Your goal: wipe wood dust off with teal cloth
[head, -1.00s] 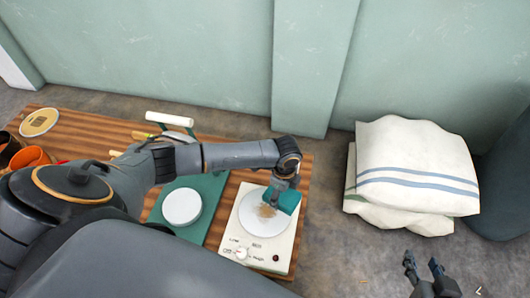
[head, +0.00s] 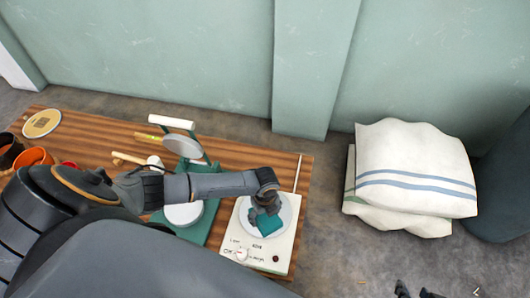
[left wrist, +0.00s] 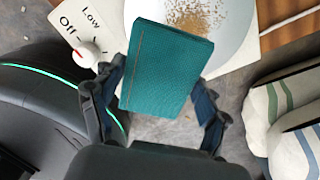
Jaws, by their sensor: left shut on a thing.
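My left gripper (head: 267,202) is shut on the teal cloth (head: 268,224), a folded pad, over the near part of the round white plate. In the left wrist view the cloth (left wrist: 168,68) sits between the two fingers. The white plate (head: 288,211) is on top of a cream device with a dial (head: 240,254). Tan wood dust (left wrist: 198,14) lies on the plate just beyond the cloth; in the head view the gripper and cloth hide it. I cannot tell whether the cloth touches the plate. My right gripper (head: 415,290) is at the bottom edge, fingers apart and empty, partly cut off.
Folded white cloths (head: 412,170) lie on the floor at right.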

